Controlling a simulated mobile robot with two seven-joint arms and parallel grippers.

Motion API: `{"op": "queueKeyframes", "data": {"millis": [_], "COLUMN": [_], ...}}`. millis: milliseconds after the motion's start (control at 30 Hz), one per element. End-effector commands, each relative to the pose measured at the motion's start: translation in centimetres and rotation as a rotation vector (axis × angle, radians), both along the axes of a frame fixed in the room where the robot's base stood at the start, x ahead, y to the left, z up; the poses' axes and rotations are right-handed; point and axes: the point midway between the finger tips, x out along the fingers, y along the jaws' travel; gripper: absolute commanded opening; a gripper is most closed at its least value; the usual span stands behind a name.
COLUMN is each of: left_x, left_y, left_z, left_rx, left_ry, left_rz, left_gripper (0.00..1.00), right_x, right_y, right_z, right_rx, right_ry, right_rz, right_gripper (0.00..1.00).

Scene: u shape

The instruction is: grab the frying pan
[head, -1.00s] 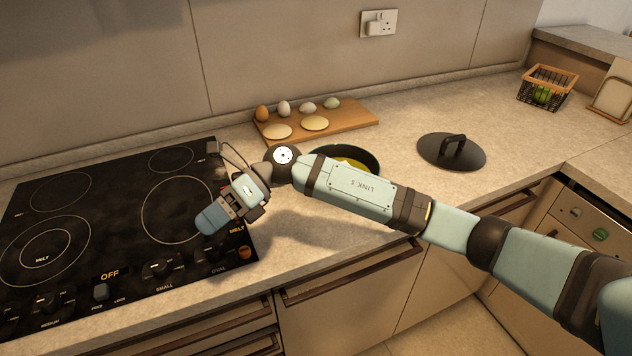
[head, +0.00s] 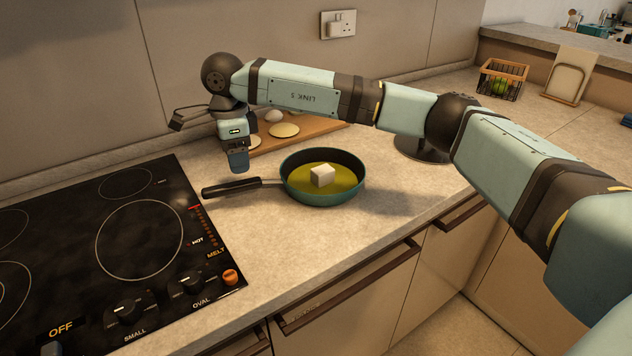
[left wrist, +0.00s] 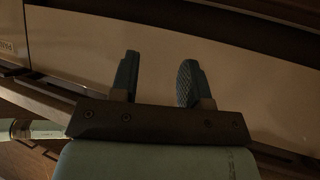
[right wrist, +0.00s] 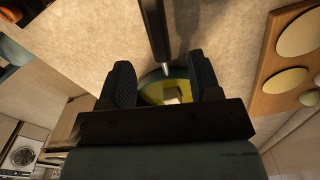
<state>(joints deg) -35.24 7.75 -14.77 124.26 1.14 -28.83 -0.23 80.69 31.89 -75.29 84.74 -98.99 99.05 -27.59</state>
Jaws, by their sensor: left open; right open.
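The frying pan (head: 322,190) is teal with a dark inside, and stands on the counter right of the hob. A pale cube lies in yellow liquid in it. Its black handle (head: 232,187) points left, its end near the hob's edge. My right gripper (head: 238,162) is open and points down above the handle, apart from it. In the right wrist view the handle (right wrist: 155,30) lies ahead, roughly between the open fingers (right wrist: 158,85), and the pan (right wrist: 165,88) is partly hidden by the gripper. My left gripper (left wrist: 160,75) is open and empty, facing cabinet fronts.
The black hob (head: 90,250) with knobs is at the left. A wooden board (head: 310,130) with eggs and pale rounds lies behind the pan. A dark lid (head: 420,152) is partly hidden behind my right arm. Counter in front of the pan is clear.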

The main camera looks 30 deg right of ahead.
Motion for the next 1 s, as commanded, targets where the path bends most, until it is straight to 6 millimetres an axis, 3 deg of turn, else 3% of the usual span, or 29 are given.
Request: {"op": "queueKeyframes", "data": {"millis": [100, 367, 700, 933, 1000], "left_x": [0.0, 0.1, 0.2, 0.3, 0.3], "left_y": [0.0, 0.0, 0.0, 0.0, 0.0], "left_z": [-0.1, 0.0, 0.0, 0.4, 0.4], "left_rx": [-0.002, -0.004, -0.01, -0.012, -0.012], "left_ry": [-0.002, -0.006, -0.016, -0.021, -0.021], "left_rz": [0.0, 0.001, 0.0, 0.0, 0.0], "left_gripper": [0.43, 0.43, 0.43, 0.43, 0.43], "right_x": [0.0, -0.1, -0.3, -0.3, -0.3], "right_y": [0.0, 0.0, -0.3, -0.2, -0.2], "right_z": [-2.0, -3.6, -8.0, -8.2, -8.2], "right_rx": [0.001, 0.002, 0.003, 0.004, 0.004], "right_ry": [0.002, 0.001, 0.0, -0.001, -0.001], "right_rz": [0.0, 0.0, 0.0, 0.0, 0.001], "right_gripper": [0.57, 0.57, 0.57, 0.57, 0.44]}}
